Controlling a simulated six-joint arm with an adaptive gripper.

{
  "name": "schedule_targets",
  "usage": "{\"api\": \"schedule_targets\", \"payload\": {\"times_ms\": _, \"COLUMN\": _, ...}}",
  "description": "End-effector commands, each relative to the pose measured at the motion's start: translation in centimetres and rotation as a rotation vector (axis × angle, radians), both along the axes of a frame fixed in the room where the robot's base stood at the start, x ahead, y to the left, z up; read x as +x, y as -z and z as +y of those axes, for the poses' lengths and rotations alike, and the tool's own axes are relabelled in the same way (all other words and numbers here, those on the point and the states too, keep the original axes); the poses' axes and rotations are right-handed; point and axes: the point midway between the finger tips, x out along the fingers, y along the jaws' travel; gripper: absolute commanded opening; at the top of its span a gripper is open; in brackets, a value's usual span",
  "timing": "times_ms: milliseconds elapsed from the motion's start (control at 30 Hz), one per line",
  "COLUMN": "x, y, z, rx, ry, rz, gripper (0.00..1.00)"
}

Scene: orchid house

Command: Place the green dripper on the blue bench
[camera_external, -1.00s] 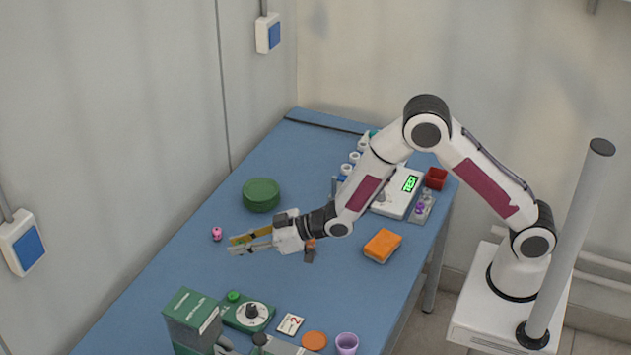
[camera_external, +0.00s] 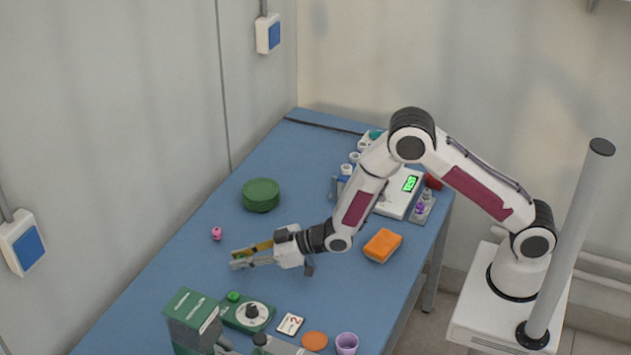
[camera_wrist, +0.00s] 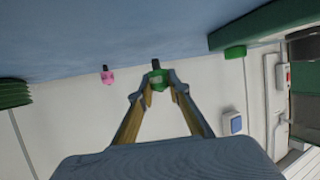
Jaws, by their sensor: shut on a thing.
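The green dripper (camera_wrist: 157,78) sits between the fingertips of my gripper (camera_wrist: 159,88) in the wrist view, with its dark end pointing towards the bench. My gripper (camera_external: 236,260) is shut on it. In the external view the dripper is mostly hidden by the fingers. The blue bench (camera_external: 185,270) lies beneath my gripper, and its surface fills the top of the wrist view (camera_wrist: 140,35). I cannot tell whether the dripper touches the bench.
A pink dripper (camera_external: 216,233) stands just behind my gripper. A round green pot (camera_external: 261,195) is farther back. A green device with a dial (camera_external: 248,314) and a green box (camera_external: 192,316) are in front. An orange sponge (camera_external: 382,245) lies to the right.

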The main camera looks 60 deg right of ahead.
Motion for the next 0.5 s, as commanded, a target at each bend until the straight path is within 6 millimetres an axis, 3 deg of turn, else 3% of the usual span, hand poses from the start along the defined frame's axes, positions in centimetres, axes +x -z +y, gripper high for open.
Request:
{"api": "schedule_targets", "payload": {"times_ms": 200, "x": 0.0, "y": 1.7, "z": 0.0, "rx": 0.0, "ry": 0.0, "rz": 0.001, "gripper": 0.06}}
{"api": "schedule_targets", "payload": {"times_ms": 500, "x": 0.0, "y": 1.9, "z": 0.0, "rx": 0.0, "ry": 0.0, "rz": -0.001, "gripper": 0.06}}
